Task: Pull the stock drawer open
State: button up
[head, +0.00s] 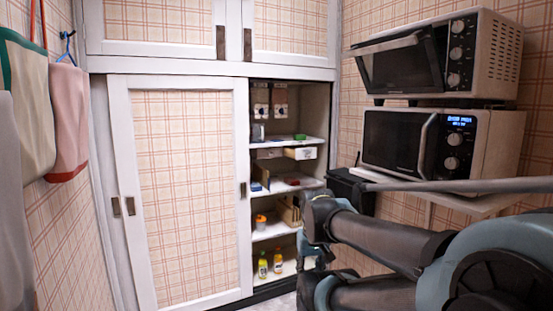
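A small white-fronted drawer (301,153) with a dark spot on its front, perhaps its pull, sits under an upper shelf inside the open right part of the cabinet. It looks like the stock drawer. Its front seems to stand slightly forward of the darker space beside it, but I cannot tell how far. My arm comes in from the lower right. My gripper (310,250) is at the arm's far end, low in front of the cabinet opening, below and apart from the drawer. Its fingers are small, dark and partly hidden by my arm, so their opening is unclear.
A plaid sliding door (185,190) covers the cabinet's left part. Shelves (275,232) hold boxes and bottles.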

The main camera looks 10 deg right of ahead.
aim_at(268, 151)
jog(key=i, duration=0.95)
jog(key=u, duration=0.05)
